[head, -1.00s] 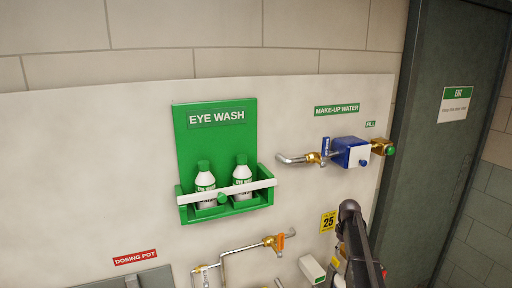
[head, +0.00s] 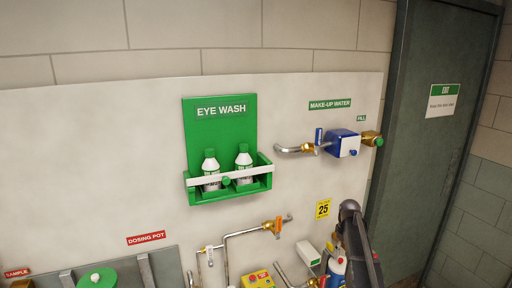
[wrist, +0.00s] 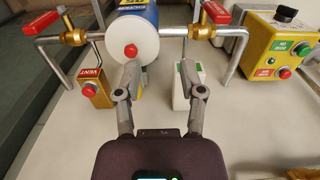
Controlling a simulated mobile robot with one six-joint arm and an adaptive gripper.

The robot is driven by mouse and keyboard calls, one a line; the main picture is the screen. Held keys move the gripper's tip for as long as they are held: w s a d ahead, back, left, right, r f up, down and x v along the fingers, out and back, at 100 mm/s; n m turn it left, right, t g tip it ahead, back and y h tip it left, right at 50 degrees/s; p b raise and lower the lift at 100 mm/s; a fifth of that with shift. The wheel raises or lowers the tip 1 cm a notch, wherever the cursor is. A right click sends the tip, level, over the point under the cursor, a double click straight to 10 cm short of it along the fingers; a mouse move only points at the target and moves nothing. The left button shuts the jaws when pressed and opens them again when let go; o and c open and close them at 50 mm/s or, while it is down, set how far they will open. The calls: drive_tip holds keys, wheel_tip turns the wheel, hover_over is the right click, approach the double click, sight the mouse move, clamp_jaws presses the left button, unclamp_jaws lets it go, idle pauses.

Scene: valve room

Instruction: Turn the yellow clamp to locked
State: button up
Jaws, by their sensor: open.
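I cannot make out the yellow clamp for certain. In the wrist view a white-faced blue cylinder (wrist: 138,37) with a red knob carries yellow marking, and a little yellow shows below it, behind my left finger. My gripper (wrist: 160,73) is open and empty, its two fingers apart in front of the pale wall panel. The left fingertip is near the cylinder's lower edge in the picture; contact cannot be told. In the head view the blue and white cylinder (head: 336,268) is partly covered by my arm, and my gripper does not show.
Red-handled brass valves (wrist: 72,37) and pipes flank the cylinder. A brass VENT fitting (wrist: 96,90), a pale box (wrist: 188,88) and a yellow button box (wrist: 280,48) are near. The eye wash rack (head: 222,150) and blue make-up water unit (head: 342,143) hang higher.

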drive_tip(key=s+a+f+m+b, duration=0.1)
drive_tip(key=s+a+f+b, duration=0.2)
drive_tip(key=s, duration=0.6)
drive_tip(key=s+a+f+m+b, duration=0.2)
drive_tip(key=s+a+f+b, duration=0.1)
drive_tip(key=s+a, duration=0.5)
drive_tip(key=s+a+f+m+b, duration=0.1)
drive_tip(key=s+a+f+b, duration=0.3)
drive_tip(key=s, duration=0.6)
drive_tip(key=shift+a+m, duration=0.3)
drive_tip(key=shift+a, duration=0.35)
drive_tip(key=shift+d, duration=0.1)
